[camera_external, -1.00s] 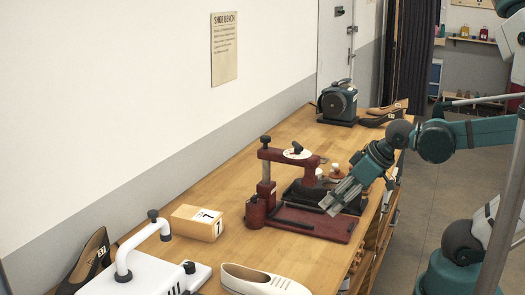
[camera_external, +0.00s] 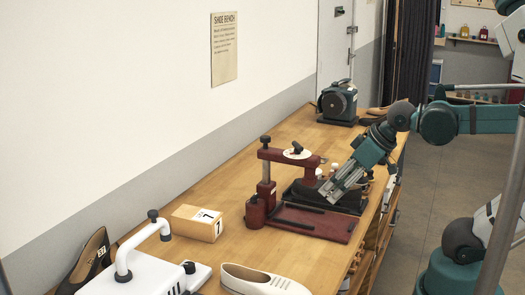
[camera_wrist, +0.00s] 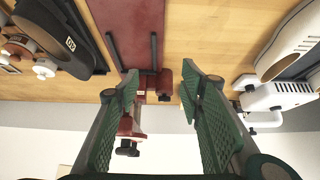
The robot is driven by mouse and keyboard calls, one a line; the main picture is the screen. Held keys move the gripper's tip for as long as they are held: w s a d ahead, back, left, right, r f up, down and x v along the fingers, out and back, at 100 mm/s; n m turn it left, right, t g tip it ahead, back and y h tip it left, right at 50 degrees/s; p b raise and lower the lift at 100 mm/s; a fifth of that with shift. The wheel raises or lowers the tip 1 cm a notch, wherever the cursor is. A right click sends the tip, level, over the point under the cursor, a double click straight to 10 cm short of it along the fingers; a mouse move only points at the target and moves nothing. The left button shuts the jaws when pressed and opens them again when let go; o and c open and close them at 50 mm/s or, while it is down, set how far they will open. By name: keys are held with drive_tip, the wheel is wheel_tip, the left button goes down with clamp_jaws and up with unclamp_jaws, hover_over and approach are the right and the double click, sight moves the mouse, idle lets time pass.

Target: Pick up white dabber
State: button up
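Small pale, knob-topped pieces that look like dabbers stand beside a black shoe at the left of the wrist view. One has a white knob (camera_wrist: 45,68); I cannot tell surely which is the white dabber. In the external view a small white top (camera_external: 333,167) shows just behind my gripper, partly hidden. My gripper (camera_external: 327,194) hangs tilted over the right part of the red shoe machine, near a black shoe. In the wrist view its two green-padded fingers stand wide apart with nothing between them.
The red machine (camera_external: 318,228) stands on the wooden bench. A yellow box (camera_external: 192,226), a white shoe (camera_external: 258,280) and a white machine (camera_external: 140,283) are nearer the camera. A teal device (camera_external: 338,103) is at the back.

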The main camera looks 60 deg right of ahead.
wheel_tip(320, 180, up, 13)
drive_tip(key=w+d+r+m+g+h+p, duration=0.1)
drive_tip(key=w+d+m+p, duration=0.3)
drive_tip(key=d, duration=0.7)
drive_tip(key=w+d+r+m+g+h+p, duration=0.1)
drive_tip(key=w+d+m+g+h+p, duration=0.15)
drive_tip(key=w+d+p, duration=0.6)
drive_tip(key=w+d+r+m+g+p, duration=0.15)
drive_tip(key=d+m, duration=0.25)
drive_tip(key=d, duration=0.9)
drive_tip(key=s+d+f+m+p, duration=0.2)
drive_tip(key=d+f+m+p, duration=0.15)
drive_tip(key=d, duration=0.75)
wheel_tip(320, 180, down, 20)
drive_tip(key=shift+d+f+g, duration=0.25)
drive_tip(key=shift+d+g, duration=0.05)
drive_tip(key=shift+d, duration=0.05)
drive_tip(key=shift+w+f+h, duration=0.1)
drive_tip(key=shift+h, duration=0.15)
drive_tip(key=shift+x, duration=1.2)
